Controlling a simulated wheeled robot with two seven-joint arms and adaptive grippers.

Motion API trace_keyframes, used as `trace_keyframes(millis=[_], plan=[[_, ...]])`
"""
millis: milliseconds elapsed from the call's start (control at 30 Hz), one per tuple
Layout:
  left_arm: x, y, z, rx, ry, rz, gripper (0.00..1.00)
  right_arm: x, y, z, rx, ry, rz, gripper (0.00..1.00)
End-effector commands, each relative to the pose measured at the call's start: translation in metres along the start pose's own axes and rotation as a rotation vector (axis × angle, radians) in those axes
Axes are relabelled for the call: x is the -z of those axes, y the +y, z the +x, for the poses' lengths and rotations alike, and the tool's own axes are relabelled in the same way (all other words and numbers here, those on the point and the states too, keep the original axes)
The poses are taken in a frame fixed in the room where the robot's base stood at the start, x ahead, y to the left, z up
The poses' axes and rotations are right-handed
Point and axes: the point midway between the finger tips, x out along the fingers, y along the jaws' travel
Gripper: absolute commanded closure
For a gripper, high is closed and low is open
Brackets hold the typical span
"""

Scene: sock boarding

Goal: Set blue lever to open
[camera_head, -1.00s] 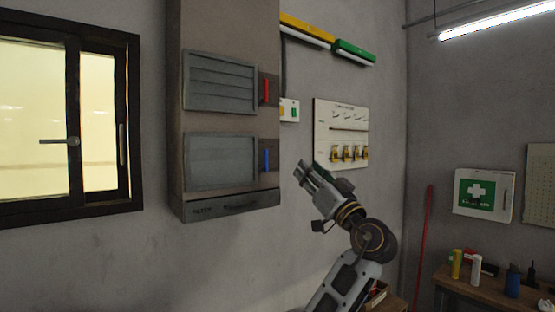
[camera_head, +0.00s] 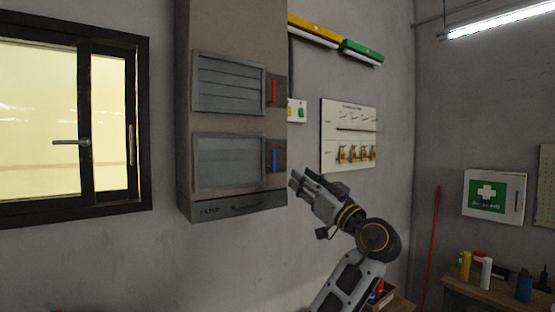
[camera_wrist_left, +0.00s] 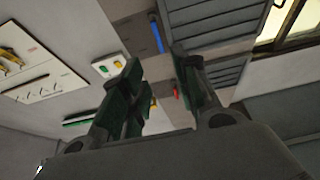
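The blue lever (camera_head: 273,160) stands upright on the right side of a wall cabinet, beside the lower louvre panel (camera_head: 229,162), whose slats look flat. In the left wrist view the blue lever (camera_wrist_left: 156,35) shows beyond the fingertips. My left gripper (camera_head: 296,180) is just right of and below the lever in the head view, apart from it. In the left wrist view its fingers (camera_wrist_left: 158,66) are spread with nothing between them. My right gripper is not in view.
A red lever (camera_head: 273,91) sits above, beside the upper louvre panel (camera_head: 229,84). A small switch box (camera_head: 297,110) and a white key board (camera_head: 348,135) hang to the right. A window (camera_head: 70,120) is at left. A workbench (camera_head: 480,292) stands at lower right.

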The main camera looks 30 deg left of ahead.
Motion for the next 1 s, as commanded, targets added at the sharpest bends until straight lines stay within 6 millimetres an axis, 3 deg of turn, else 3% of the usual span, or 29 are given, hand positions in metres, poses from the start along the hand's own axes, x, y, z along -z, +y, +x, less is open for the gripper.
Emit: trace_keyframes(millis=[1000], plan=[[0.003, 0.0, 0.115, 0.001, 0.001, 0.001, 0.7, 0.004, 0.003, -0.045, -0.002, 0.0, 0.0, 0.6]])
